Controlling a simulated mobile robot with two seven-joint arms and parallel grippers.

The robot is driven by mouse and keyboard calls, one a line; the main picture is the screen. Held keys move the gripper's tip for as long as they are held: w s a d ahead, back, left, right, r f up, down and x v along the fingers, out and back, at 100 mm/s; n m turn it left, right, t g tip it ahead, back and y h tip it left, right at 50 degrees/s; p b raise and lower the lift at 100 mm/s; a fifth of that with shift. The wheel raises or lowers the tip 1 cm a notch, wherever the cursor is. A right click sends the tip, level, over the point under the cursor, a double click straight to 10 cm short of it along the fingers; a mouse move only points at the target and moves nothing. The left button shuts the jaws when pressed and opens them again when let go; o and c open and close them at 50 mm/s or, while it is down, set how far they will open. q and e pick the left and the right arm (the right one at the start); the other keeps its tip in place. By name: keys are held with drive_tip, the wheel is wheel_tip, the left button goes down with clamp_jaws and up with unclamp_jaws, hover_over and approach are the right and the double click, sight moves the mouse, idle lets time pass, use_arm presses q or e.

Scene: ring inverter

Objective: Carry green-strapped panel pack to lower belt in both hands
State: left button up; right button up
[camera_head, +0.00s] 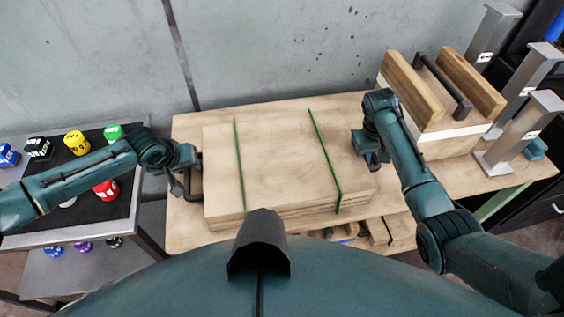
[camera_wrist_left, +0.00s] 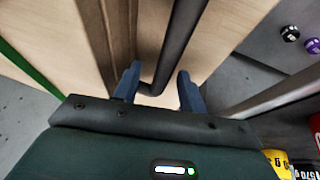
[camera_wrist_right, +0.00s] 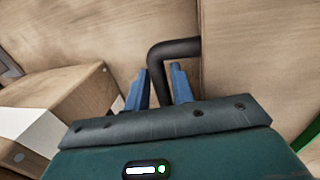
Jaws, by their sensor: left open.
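The panel pack (camera_head: 275,160) is a flat stack of pale wooden boards lying on the wooden table (camera_head: 188,130), with two green straps (camera_head: 325,155) across it. A dark bar handle stands at each end. My left gripper (camera_head: 188,182) is at the left end; in the left wrist view its open fingers (camera_wrist_left: 158,78) lie either side of the dark handle (camera_wrist_left: 178,45). My right gripper (camera_head: 371,160) is at the right end; in the right wrist view its fingers (camera_wrist_right: 159,82) are close together on the right handle (camera_wrist_right: 178,48). No lower belt can be made out.
A wooden box (camera_head: 450,140) with a dark bar stands at the table's back right, beside grey metal posts (camera_head: 528,75). A grey wall (camera_head: 270,50) closes the back.

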use_arm(q)
drive_tip(key=shift+w+f, duration=0.2)
drive_tip(key=shift+f, duration=0.25)
use_arm(e)
drive_tip(key=shift+d+f, duration=0.1)
drive_tip(key=shift+f, duration=0.4)
use_arm(q)
drive_tip(key=shift+c, duration=0.4)
use_arm(e)
drive_tip(key=shift+c, duration=0.5)
use_arm(q)
drive_tip(key=c, duration=0.5)
use_arm(e)
clamp_jaws()
use_arm(q)
clamp_jaws()
drive_tip(key=shift+w+d+r, duration=0.1)
drive_tip(key=shift+w+r, duration=0.15)
drive_tip(key=shift+r, duration=0.1)
use_arm(e)
drive_tip(key=shift+w+r, duration=0.3)
drive_tip(key=shift+r, duration=0.05)
